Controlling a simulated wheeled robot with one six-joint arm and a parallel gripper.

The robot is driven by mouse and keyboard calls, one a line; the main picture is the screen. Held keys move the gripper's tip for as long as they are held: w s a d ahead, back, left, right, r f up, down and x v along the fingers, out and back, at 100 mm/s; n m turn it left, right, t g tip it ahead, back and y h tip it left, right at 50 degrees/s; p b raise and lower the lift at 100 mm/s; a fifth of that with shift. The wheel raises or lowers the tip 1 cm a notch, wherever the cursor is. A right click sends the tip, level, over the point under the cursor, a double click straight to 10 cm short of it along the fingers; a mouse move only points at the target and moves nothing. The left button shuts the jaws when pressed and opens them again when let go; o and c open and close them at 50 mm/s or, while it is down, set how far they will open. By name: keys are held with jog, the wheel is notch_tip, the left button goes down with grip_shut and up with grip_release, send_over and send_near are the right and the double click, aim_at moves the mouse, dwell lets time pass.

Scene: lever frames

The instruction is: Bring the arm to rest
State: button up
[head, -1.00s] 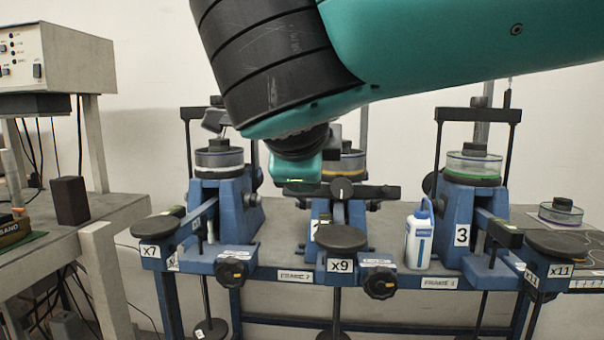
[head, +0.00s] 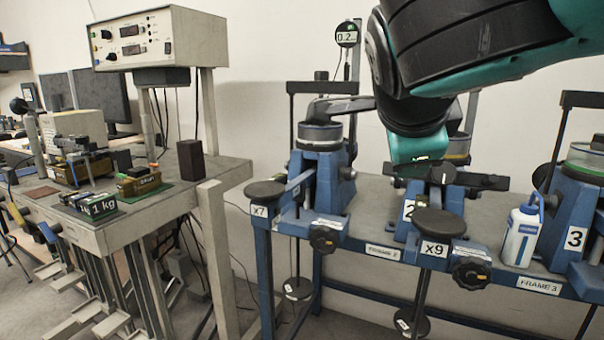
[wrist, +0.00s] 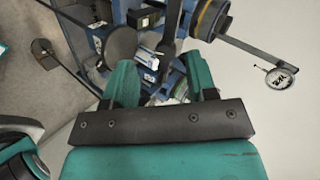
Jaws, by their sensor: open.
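My gripper (wrist: 163,82) shows in the wrist view with its two teal fingers apart and nothing held between them. Behind the fingers are parts of a blue frame, seen at a tilt, and a round dark pad (wrist: 121,42). In the head view my teal and black arm reaches in from the upper right. Its teal end hangs in front of frame 2 (head: 412,210) and hides part of it; the fingers cannot be made out clearly there. I cannot tell whether it touches the frame.
Frame 3 (head: 575,215) and a white-and-blue bottle (head: 520,236) stand to the right. Another blue frame (head: 318,180) with a dial gauge (head: 346,36) behind it stands left of my arm. A side bench (head: 100,228) holds weights and an instrument box (head: 148,38) on a raised shelf.

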jog(key=s+a+f+n+g+y+p, duration=0.1)
jog(key=s+f+n+g+y+p, duration=0.2)
jog(key=s+n, duration=0.6)
jog(key=s+f+n+g+y+p, duration=0.3)
jog(key=s+n+g+y+p, duration=0.2)
jog(key=n, duration=1.3)
jog(key=s+g+p, duration=0.1)
jog(key=s, duration=0.2)
jog(key=shift+s+a+f+g+y, duration=0.3)
jog(key=shift+s+a, duration=0.05)
jog(key=shift+s, duration=0.05)
